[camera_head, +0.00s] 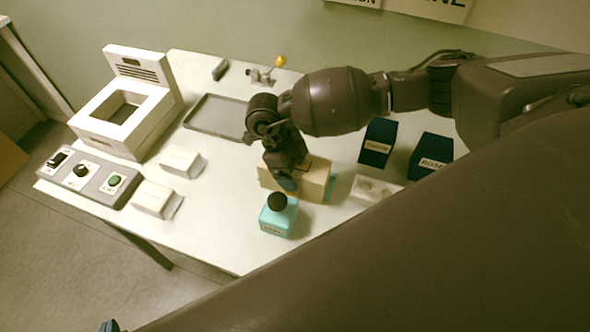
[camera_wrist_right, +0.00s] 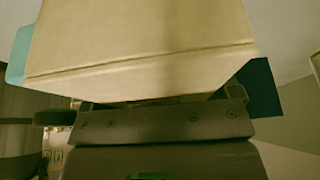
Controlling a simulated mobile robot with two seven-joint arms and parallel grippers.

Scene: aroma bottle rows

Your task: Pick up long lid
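A long tan box-like piece (camera_head: 315,180) with an edge line stands on the white table; I cannot tell whether it is the long lid alone or a lidded box. In the right wrist view the tan piece (camera_wrist_right: 145,45) fills the upper picture, close against the gripper. The fingers are mostly hidden, so its grip is unclear. A blue tip of what looks like my left gripper (camera_head: 108,326) shows at the bottom edge, away from the table.
A teal bottle with a black cap (camera_head: 279,216) stands just in front of the tan piece. Dark blue boxes (camera_head: 378,142) (camera_head: 431,155) and a white holder (camera_head: 374,189) are to the right. White boxes (camera_head: 181,162) (camera_head: 155,198), a grey tray (camera_head: 216,116), a button panel (camera_head: 95,178) and a white machine (camera_head: 128,112) are left.

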